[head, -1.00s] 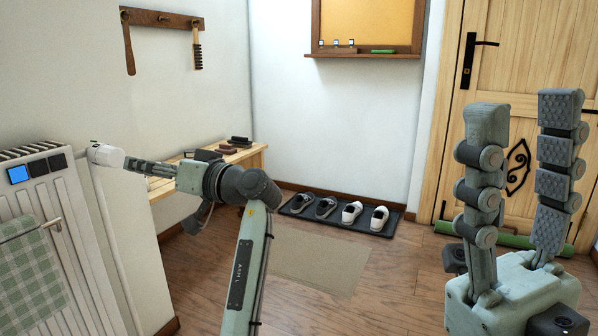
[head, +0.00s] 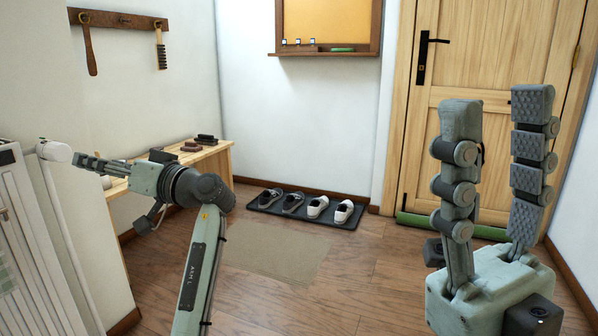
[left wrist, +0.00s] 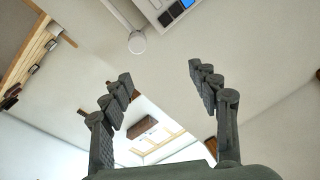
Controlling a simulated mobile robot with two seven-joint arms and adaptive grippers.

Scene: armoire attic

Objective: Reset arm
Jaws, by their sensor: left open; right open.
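My left gripper (head: 86,163) is on the left in the head view, at the end of my left arm, pointing left toward the white radiator valve. It also shows in the left wrist view (left wrist: 158,88), where its fingers are spread with nothing between them. My right gripper (head: 500,108) stands large and upright on the right of the head view, its two fingers well apart and empty. Neither gripper holds anything.
A white radiator (head: 32,240) and its valve (head: 54,151) are at the left. A wooden bench (head: 219,163) stands behind my left arm. Shoes sit on a dark tray (head: 264,206) by the wall. A wooden door (head: 470,80) is at the right. Floor around the beige mat (head: 275,252) is clear.

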